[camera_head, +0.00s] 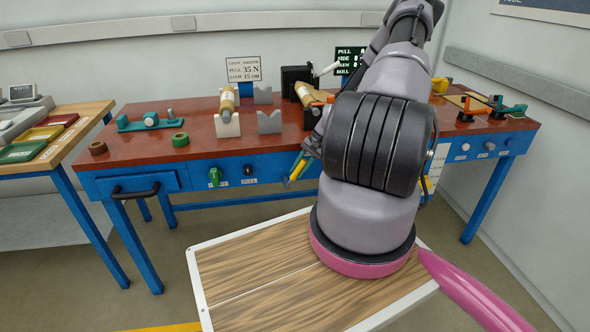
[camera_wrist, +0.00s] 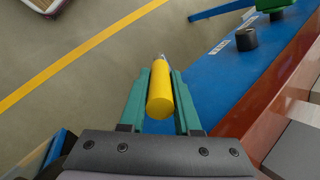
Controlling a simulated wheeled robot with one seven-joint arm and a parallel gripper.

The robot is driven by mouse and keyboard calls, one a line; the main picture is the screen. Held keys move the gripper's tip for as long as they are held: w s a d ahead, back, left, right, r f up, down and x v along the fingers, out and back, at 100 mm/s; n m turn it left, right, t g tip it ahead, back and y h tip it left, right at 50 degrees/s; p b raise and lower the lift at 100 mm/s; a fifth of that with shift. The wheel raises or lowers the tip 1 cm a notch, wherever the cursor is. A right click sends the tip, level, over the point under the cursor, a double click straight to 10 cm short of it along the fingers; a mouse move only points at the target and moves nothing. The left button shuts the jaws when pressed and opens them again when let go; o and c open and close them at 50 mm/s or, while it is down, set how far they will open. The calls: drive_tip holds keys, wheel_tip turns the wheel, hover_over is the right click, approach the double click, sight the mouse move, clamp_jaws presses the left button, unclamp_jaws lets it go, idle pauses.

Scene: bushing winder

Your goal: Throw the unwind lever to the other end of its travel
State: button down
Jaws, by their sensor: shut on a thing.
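My gripper (camera_wrist: 160,92) is shut on a yellow cylindrical handle (camera_wrist: 160,92), which lies between its two green fingers. I take this handle to be the unwind lever, at the blue front of the winder bench. In the head view the yellow handle (camera_head: 297,169) and my gripper (camera_head: 302,165) show just left of my arm, below the bench's front edge. The handle's pivot is hidden and no label on it can be read.
A green knob (camera_head: 215,176) and a black knob (camera_head: 249,170) stick out of the blue bench front (camera_head: 275,165) to the left. A drawer handle (camera_head: 136,191) is farther left. Several fixtures stand on the red-brown bench top (camera_head: 200,148). Floor in front is open.

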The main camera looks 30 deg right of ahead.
drive_tip(key=shift+s+d+f+t+y, duration=0.2)
drive_tip(key=shift+d+f+y, duration=0.35)
drive_tip(key=shift+y, duration=0.4)
drive_tip(key=shift+s+d+f+t+y, duration=0.1)
drive_tip(key=shift+d+f+t+y, duration=0.3)
drive_tip(key=shift+y, duration=0.55)
drive_tip(key=shift+d, duration=0.1)
drive_tip(key=c, duration=0.6)
unclamp_jaws()
drive_tip(key=shift+f, duration=0.1)
drive_tip(key=shift+d, duration=0.15)
drive_tip(key=v, duration=1)
drive_tip(key=shift+s+d+r, duration=0.1)
drive_tip(key=shift+d+r, duration=0.1)
